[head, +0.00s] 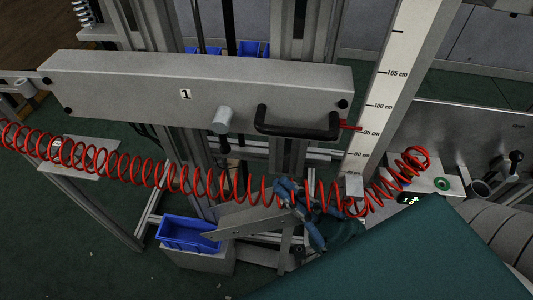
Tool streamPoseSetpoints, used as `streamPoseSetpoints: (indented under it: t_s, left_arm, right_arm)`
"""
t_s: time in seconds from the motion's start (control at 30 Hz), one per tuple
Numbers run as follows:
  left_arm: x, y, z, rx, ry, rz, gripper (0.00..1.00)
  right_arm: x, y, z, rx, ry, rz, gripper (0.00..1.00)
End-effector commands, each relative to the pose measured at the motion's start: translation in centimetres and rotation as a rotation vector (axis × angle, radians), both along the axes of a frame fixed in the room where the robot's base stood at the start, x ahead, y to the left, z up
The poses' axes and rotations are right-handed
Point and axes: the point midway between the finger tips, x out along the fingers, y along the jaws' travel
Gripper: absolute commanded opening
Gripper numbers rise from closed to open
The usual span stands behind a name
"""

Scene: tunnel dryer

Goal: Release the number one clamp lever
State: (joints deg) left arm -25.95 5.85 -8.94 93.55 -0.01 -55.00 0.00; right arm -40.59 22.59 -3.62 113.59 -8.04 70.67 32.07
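A label with the number 1 (185,94) is on the front of a long grey beam (120,85) in the head view. To its right, a light grey cylindrical knob (222,120) sticks out from the beam's lower edge. Further right is a black bar handle (297,129). I cannot tell for sure which of these is the clamp lever. My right gripper (298,200) is below the handle, apart from it and the knob, partly behind the red coiled hose. Whether its fingers are open is unclear. My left gripper is not in view.
The red coiled hose (120,165) stretches across below the beam, in front of my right gripper. A white scale post (387,100) with centimetre marks stands at right. Blue bins (188,234) sit low at left. Small fittings are on a plate (436,183) at right.

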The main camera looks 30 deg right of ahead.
Motion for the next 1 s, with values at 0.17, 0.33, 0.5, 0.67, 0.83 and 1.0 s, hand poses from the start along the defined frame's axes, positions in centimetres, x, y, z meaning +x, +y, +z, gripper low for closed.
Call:
streamPoseSetpoints:
  t_s: [0.17,0.33,0.5,0.67,0.83,1.0]
  left_arm:
    - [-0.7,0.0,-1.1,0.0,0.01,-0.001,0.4]
    - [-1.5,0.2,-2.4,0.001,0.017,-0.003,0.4]
    - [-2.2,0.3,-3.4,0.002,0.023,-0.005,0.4]
    - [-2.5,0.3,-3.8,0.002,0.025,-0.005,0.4]
    - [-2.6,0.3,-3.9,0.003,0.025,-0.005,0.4]
    - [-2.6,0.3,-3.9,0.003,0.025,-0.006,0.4]
  right_arm:
    - [1.4,1.4,2.3,0.002,-0.006,0.0,0.0]
    - [3.0,3.0,4.5,0.001,-0.004,-0.001,0.0]
    - [4.2,4.1,6.0,0.001,-0.004,-0.001,0.0]
    - [4.6,4.6,6.6,0.0,0.0,0.0,0.0]
    - [4.7,4.7,6.6,-0.001,0.0,-0.001,0.0]
    - [4.7,4.6,6.6,-0.001,0.0,-0.001,0.0]
